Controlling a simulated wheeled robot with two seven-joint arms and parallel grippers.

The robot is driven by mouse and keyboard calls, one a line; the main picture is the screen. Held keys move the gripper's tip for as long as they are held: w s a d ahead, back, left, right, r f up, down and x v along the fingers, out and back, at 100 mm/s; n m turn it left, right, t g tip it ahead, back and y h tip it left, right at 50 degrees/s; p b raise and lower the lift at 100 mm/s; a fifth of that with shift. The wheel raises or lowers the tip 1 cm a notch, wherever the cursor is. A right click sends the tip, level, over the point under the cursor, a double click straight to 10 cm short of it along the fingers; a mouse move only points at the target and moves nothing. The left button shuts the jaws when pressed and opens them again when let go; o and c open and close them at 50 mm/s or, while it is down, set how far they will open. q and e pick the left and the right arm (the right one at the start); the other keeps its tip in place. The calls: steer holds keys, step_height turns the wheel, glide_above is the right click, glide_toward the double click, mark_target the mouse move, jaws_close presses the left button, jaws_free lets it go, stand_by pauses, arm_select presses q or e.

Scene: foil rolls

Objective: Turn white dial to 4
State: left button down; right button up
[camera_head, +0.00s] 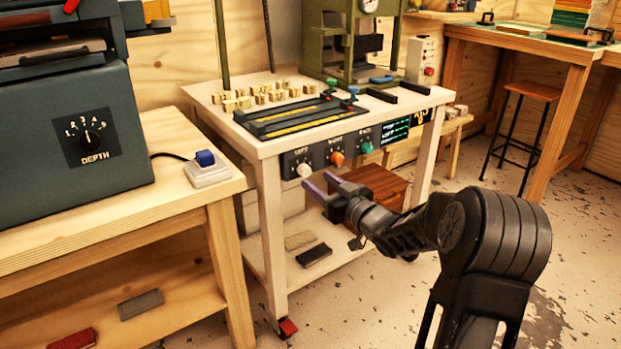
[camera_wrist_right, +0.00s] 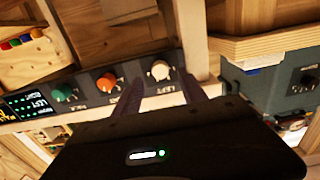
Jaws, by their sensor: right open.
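The white dial (camera_head: 304,170) is the leftmost of three knobs on the dark front panel of the pale bench cart, under a label that seems to read LEFT. Its pointer setting is too small to read. In the right wrist view the picture is upside down, and the white dial (camera_wrist_right: 160,70) shows between my fingertips. My right gripper (camera_head: 321,183) is open and empty, with its purple fingers pointing at the panel just below and right of the white dial. It appears apart from the dial. My left gripper is not in view.
An orange knob (camera_head: 337,158) and a green knob (camera_head: 366,147) sit right of the white dial, then a small display (camera_head: 396,134). A wooden box (camera_head: 378,183) stands on the lower shelf. A wooden bench with a grey machine (camera_head: 75,150) stands left.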

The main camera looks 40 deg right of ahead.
mark_target(307, 173)
steer(key=shift+w+b, duration=0.35)
steer(key=shift+w, duration=1.9)
steer(key=shift+c, duration=0.3)
jaws_close()
